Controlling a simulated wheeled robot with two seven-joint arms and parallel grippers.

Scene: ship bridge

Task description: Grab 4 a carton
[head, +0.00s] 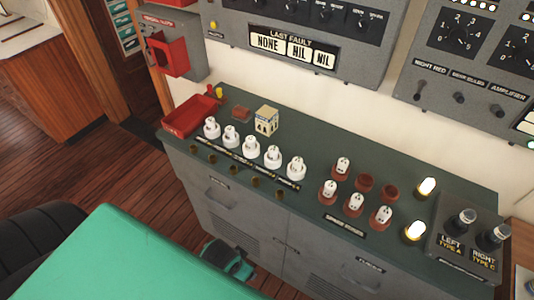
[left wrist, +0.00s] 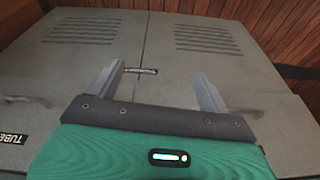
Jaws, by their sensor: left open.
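A small cream carton (head: 266,120) with dark blue markings stands upright on the green cabinet top, behind the row of white fuses. In the left wrist view my left gripper (left wrist: 158,82) is open and empty, its two grey fingers spread in front of the grey cabinet doors. In the head view the green body of my left gripper (head: 230,262) is low beside the cabinet front, well below and in front of the carton. Its fingers are hard to make out there. The carton is not in the left wrist view. My right gripper is not in view.
More fuses in brown holders (head: 343,166) and lit lamps (head: 427,188) are to the right. The wall panel (head: 300,40) overhangs behind.

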